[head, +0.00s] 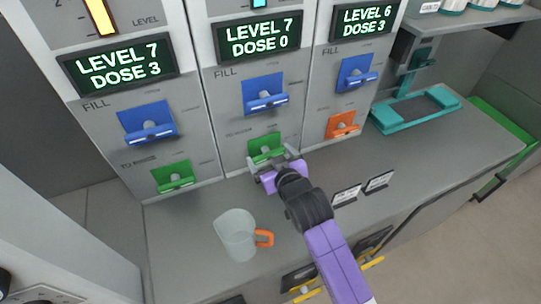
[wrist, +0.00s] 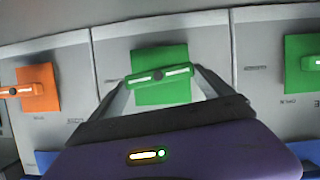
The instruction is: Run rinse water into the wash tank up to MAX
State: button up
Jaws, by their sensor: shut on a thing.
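Three grey tank panels stand side by side, each with a display, a blue FILL lever and a lower lever. The left display (head: 117,66) reads LEVEL 7 DOSE 3, the middle one (head: 258,37) LEVEL 7 DOSE 0, the right one (head: 366,20) LEVEL 6 DOSE 3. The blue levers are left (head: 147,123), middle (head: 265,93) and right (head: 356,74). My gripper (head: 276,165) is shut on the middle panel's green lever (head: 262,145), whose handle (wrist: 158,77) lies between the fingers in the wrist view. I cannot read which panel is the wash tank.
A clear jug (head: 237,234) with an orange handle stands on the counter left of my arm. A green lever (head: 174,176) is at left, an orange one (head: 342,124) at right. Two small label cards (head: 347,194) and a teal stand (head: 413,112) are to the right.

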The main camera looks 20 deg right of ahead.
jog(key=n+h, duration=0.1)
jog(key=n+b, duration=0.1)
jog(key=n, duration=0.1)
jog(key=shift+a+f+h, duration=0.2)
jog(key=shift+a+h, duration=0.1)
jog(key=shift+h, duration=0.1)
jog(key=shift+a+n+t+h+b, duration=0.15)
jog(key=shift+n+t+h+b, duration=0.25)
jog(key=shift+n+h+b, duration=0.7)
jog(key=shift+n, duration=0.3)
jog(key=o, duration=1.1)
jog(key=shift+r, duration=0.1)
